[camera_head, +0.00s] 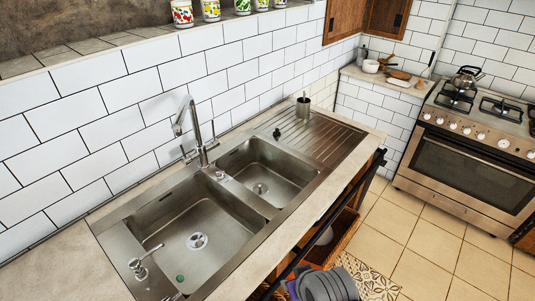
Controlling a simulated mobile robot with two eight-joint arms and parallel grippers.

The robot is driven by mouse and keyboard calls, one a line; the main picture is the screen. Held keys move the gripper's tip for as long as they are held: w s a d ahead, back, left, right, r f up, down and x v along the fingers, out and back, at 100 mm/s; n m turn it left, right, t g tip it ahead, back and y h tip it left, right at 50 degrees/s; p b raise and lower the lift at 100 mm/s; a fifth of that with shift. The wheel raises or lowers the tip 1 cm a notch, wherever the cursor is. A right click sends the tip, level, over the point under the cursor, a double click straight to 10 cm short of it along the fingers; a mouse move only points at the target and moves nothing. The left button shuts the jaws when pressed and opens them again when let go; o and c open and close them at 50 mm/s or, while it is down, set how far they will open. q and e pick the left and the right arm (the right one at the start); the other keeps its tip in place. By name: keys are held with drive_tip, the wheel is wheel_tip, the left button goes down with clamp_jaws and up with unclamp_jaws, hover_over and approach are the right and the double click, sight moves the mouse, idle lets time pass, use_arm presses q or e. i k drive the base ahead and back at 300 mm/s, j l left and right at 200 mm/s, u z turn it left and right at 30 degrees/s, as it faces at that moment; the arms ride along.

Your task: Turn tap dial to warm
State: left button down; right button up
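A chrome tap (201,155) stands behind the double sink (122,242), its curved spout reaching up and over the left basin. Small side handles (187,154) show low on the tap body; which setting they are at cannot be told. A small chrome fitting with a lever (140,267) stands at the sink's front left corner. Part of another chrome fitting shows at the bottom edge. Neither of my grippers is in view.
Both basins look empty apart from a small green spot in the left one. A metal cup (303,107) and a small black object (277,135) are by the drainboard (325,138). A stove (470,150) with a kettle (467,77) is at right.

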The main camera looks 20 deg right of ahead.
sight(220, 175)
drive_tip(key=l+u, duration=0.1)
drive_tip(key=u, duration=0.3)
drive_tip(key=l+u, duration=0.15)
drive_tip(key=u, duration=0.2)
drive_tip(key=l+u, duration=0.15)
drive_tip(key=u, duration=0.25)
drive_tip(key=l+u, duration=0.15)
drive_tip(key=u, duration=0.2)
drive_tip(key=k+l+u, duration=0.2)
drive_tip(key=l, duration=0.15)
drive_tip(key=l+u, duration=0.25)
drive_tip(key=k+l+u, duration=0.2)
drive_tip(key=l, duration=0.25)
drive_tip(key=i, duration=0.1)
